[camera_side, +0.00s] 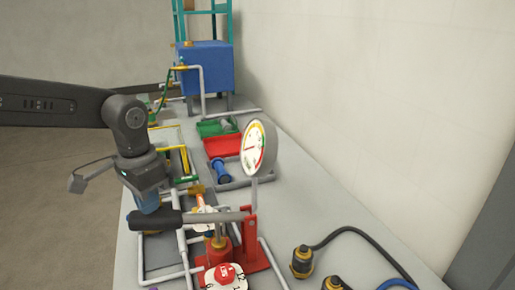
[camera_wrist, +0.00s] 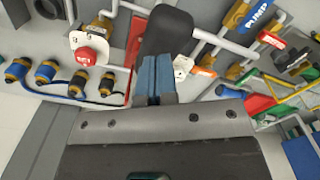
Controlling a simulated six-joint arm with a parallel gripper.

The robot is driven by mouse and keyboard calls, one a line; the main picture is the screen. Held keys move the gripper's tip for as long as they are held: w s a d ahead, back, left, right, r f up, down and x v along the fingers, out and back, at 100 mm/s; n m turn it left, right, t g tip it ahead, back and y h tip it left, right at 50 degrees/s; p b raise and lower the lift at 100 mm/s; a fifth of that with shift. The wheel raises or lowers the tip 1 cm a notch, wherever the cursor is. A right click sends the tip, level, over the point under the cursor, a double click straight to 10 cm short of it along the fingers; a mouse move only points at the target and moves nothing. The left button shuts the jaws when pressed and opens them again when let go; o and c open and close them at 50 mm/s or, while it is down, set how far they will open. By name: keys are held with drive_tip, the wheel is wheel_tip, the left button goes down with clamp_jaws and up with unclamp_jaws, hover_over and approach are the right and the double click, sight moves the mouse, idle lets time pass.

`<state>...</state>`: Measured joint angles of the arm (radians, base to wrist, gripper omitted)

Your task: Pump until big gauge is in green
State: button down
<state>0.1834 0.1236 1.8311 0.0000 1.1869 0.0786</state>
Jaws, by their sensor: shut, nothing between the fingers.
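The big round gauge (camera_side: 258,147) stands on a post behind the pump, with a white face and a coloured arc. Its needle is too small to read surely. The pump lever has a grey bar (camera_side: 215,217) and a thick black handle (camera_side: 155,220). It lies about level, joined to a red bracket (camera_side: 249,238) on the right. My gripper (camera_side: 148,206) points down with its blue fingers shut and empty, at the handle's top. In the wrist view, the shut fingers (camera_wrist: 155,60) are right by the black handle (camera_wrist: 167,32); contact cannot be told.
A red knob (camera_side: 224,272) on a white dial plate sits in front of the pump. Black and orange connectors (camera_side: 302,262) with cables are at right. Green (camera_side: 218,127) and red (camera_side: 222,146) trays, and a blue tank (camera_side: 206,67), stand farther back. Pipes run beside the lever.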

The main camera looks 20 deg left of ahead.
drive_tip(key=shift+f, duration=4.1)
drive_tip(key=shift+r, duration=4.8)
drive_tip(key=shift+f, duration=0.1)
drive_tip(key=shift+f, duration=4.7)
drive_tip(key=shift+r, duration=4.8)
